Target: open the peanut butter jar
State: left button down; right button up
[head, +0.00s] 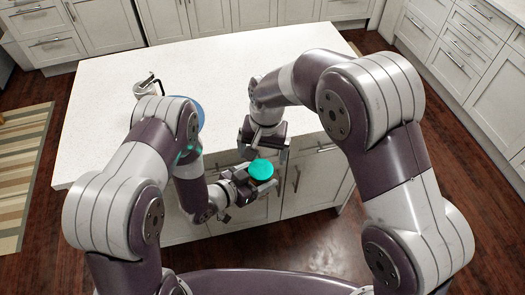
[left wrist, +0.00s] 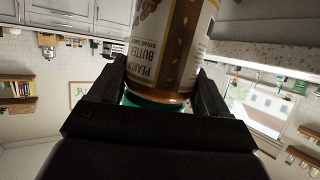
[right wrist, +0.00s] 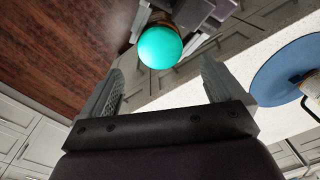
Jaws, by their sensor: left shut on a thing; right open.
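The peanut butter jar (left wrist: 168,45) is a brown jar with a white-and-tan label, seen upside down in the left wrist view. Its teal lid (head: 261,169) faces up in the head view, in front of the counter's edge. My left gripper (head: 258,181) is shut on the jar, one finger on each side. My right gripper (head: 265,150) is open and empty, pointing down over the jar. In the right wrist view the round lid (right wrist: 160,47) lies beyond the open fingertips, apart from them. The jar's body is mostly hidden in the head view.
A white counter (head: 255,75) with cabinets below stands just behind the jar. A blue disc (right wrist: 285,72) lies on it, partly hidden by my left arm in the head view. A white item with a dark handle (head: 148,86) stands near the disc. The back of the counter is clear.

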aim_at(261, 169)
jog(key=r+m, duration=0.1)
jog(key=m, duration=0.2)
jog(key=shift+r+m, duration=0.3)
jog(key=shift+r, duration=0.1)
jog(key=shift+s+f+m, duration=0.15)
jog(key=shift+f+m, duration=0.15)
jog(key=f, duration=0.7)
jog(key=shift+w+a, duration=0.15)
jog(key=shift+w, duration=0.05)
jog(key=c, duration=1.1)
jog(key=n, duration=0.3)
jog(key=o, duration=1.2)
jog(key=shift+r, duration=0.1)
